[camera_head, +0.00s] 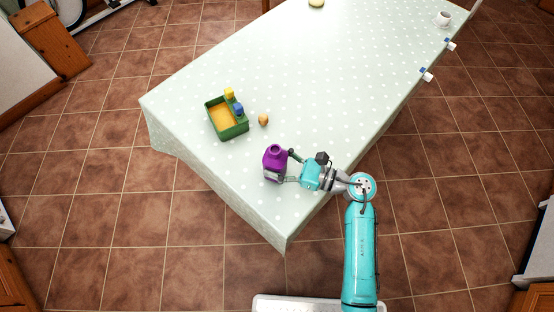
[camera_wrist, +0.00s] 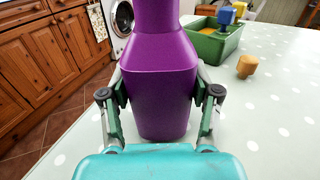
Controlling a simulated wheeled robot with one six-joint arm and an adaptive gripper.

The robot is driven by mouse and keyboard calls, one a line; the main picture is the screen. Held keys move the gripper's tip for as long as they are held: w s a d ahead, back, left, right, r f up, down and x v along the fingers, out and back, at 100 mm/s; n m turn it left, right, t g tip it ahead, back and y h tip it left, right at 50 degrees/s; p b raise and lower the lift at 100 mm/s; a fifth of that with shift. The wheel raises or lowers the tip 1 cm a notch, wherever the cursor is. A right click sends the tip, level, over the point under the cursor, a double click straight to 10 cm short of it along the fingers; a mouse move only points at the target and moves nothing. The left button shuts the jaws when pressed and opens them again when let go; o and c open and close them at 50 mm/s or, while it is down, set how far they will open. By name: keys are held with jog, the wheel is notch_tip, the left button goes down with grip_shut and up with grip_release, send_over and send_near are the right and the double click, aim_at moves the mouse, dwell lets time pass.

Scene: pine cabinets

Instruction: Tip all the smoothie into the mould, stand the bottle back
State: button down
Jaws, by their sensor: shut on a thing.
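A purple bottle (camera_head: 275,165) stands upright near the table's near corner. My gripper (camera_head: 284,167) is shut on its body from the right, one finger on each side. In the wrist view the bottle (camera_wrist: 160,85) fills the middle between the fingers, and its top is cut off. Whether its base touches the cloth is hard to tell. A green open box (camera_head: 237,132), the likely mould, sits up and left of the bottle, apart from it. Its inside shows orange-yellow. A yellow piece (camera_head: 229,93) and a blue piece (camera_head: 239,109) are at its right side. The bottle's contents are hidden.
A small tan piece (camera_head: 263,120) lies right of the green box. The table (camera_head: 330,90) has a pale dotted cloth, mostly clear. A white mug (camera_head: 443,18) and a greenish thing (camera_head: 316,3) are far off.

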jog(key=shift+f, duration=0.2)
jog(key=shift+c, duration=0.9)
grip_release()
jog(key=shift+v, duration=4.5)
